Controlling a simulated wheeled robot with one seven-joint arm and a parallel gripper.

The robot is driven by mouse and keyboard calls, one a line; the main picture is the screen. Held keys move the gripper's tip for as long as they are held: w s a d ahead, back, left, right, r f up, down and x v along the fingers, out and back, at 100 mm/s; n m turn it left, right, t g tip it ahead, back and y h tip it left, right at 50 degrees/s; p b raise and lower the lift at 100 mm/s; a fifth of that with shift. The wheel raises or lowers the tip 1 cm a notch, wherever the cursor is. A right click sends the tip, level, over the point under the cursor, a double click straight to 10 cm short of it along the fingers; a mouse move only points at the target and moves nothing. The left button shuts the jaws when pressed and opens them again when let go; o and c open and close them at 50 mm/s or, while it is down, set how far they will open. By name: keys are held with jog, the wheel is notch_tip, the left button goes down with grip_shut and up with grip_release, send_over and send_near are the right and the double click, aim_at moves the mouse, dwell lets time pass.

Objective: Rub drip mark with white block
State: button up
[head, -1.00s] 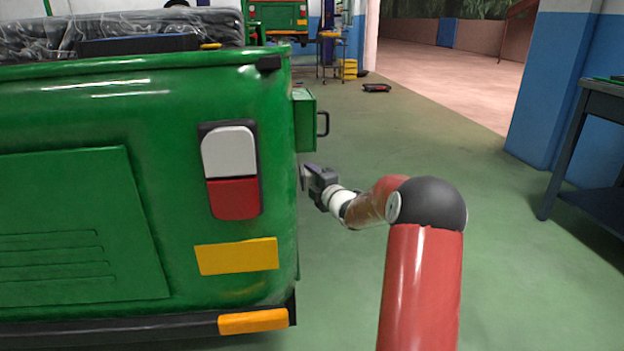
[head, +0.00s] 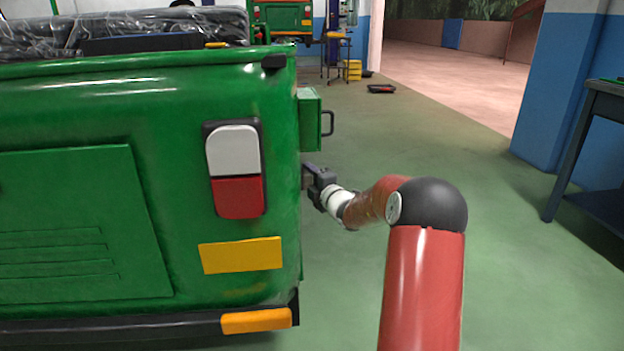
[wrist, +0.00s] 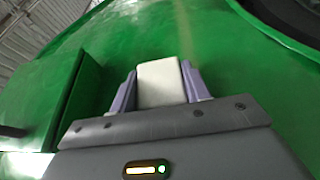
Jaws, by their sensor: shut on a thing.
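The white block (wrist: 161,82) sits between the two purple fingers of my gripper (wrist: 160,90) in the wrist view, and the gripper is shut on it. Its far end is against or very close to the green side panel of the rickshaw (wrist: 120,45); I cannot tell whether it touches. A faint brownish streak (wrist: 215,50), likely the drip mark, runs down the panel just right of the block. In the head view my gripper (head: 311,178) is beside the rickshaw's right side (head: 180,100), and the block is hidden there.
A green box with a black handle (head: 310,118) sticks out from the rickshaw's side just above my gripper. A dark wheel arch (wrist: 290,15) shows at the wrist view's upper right. A dark workbench (head: 590,150) stands at right. The floor between is clear.

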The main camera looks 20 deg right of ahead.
jog(key=shift+w+a, duration=0.1)
jog(key=shift+a, duration=0.15)
jog(key=w+r+p, duration=0.2)
jog(key=w+p, duration=0.1)
jog(key=w, duration=0.1)
jog(key=shift+s+a+f, duration=0.1)
jog(key=shift+s, duration=0.9)
jog(key=shift+s+a+f, duration=0.1)
jog(key=shift+s, duration=0.9)
jog(key=shift+d+r+p, duration=0.15)
jog(key=shift+r+p, duration=0.45)
jog(key=shift+r, duration=0.2)
jog(key=w+p, duration=0.1)
jog(key=w, duration=0.1)
jog(key=w+d, duration=0.1)
jog(key=shift+w+d+f+p, duration=0.1)
jog(key=shift+w+d+p, duration=0.05)
jog(key=shift+w+p, duration=0.25)
